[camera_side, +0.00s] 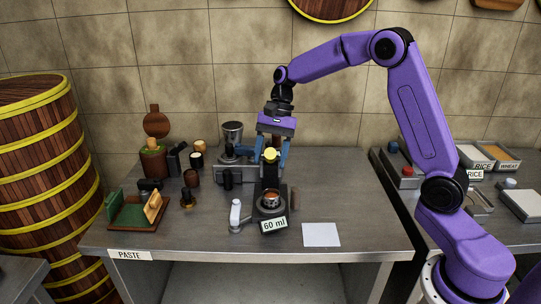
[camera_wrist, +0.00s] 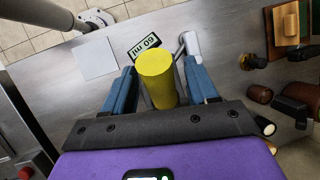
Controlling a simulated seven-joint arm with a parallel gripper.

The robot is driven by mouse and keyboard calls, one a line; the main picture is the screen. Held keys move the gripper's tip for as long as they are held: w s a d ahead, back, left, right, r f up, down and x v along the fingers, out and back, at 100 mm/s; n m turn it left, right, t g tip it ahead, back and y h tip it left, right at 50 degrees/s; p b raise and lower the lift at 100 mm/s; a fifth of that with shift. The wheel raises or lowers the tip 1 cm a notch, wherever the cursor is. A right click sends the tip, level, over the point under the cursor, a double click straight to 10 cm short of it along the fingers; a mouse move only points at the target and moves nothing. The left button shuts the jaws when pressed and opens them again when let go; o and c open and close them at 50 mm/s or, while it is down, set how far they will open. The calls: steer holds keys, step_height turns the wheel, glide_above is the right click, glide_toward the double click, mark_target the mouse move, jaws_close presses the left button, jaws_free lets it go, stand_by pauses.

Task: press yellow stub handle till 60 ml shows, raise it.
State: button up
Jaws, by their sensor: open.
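The yellow stub handle (camera_side: 270,155) stands on the dark press machine (camera_side: 271,183) at the middle of the bench. In the wrist view the yellow handle (camera_wrist: 157,78) stands between my two blue fingers. My gripper (camera_side: 267,164) is open and points down over the machine, one finger on each side of the handle. In the wrist view my gripper (camera_wrist: 160,68) shows gaps beside the handle. A small metal cup (camera_side: 271,199) with orange-brown contents sits below the handle.
A white-topped lever (camera_side: 236,214) stands left of the card. A white sheet (camera_side: 321,235) lies to the right. A grinder (camera_side: 232,138), brown cups and a green-lined wooden box (camera_side: 134,213) stand to the left. The bench's right front is mostly clear.

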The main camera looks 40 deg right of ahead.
steer(key=shift+c, duration=0.3)
jaws_close()
steer(key=shift+w+d, duration=0.1)
steer(key=shift+w+d+r+g+y, duration=0.5)
steer(key=shift+w+d+r+y, duration=0.1)
steer(key=shift+r, duration=0.15)
steer(key=shift+w+d+r+g+y, duration=0.5)
steer(key=shift+w+r, duration=0.05)
steer(key=shift+r, duration=0.15)
steer(key=shift+w+d+r+m+g+y, duration=0.2)
steer(key=shift+w+d+r+g+y, duration=0.3)
steer(key=shift+w+d, duration=0.1)
steer(key=shift+w+d+r+m+g+y, duration=0.2)
steer(key=shift+w+d+r+g+y, duration=0.2)
steer(key=shift+w+d+y, duration=0.15)
steer(key=shift+d, duration=0.1)
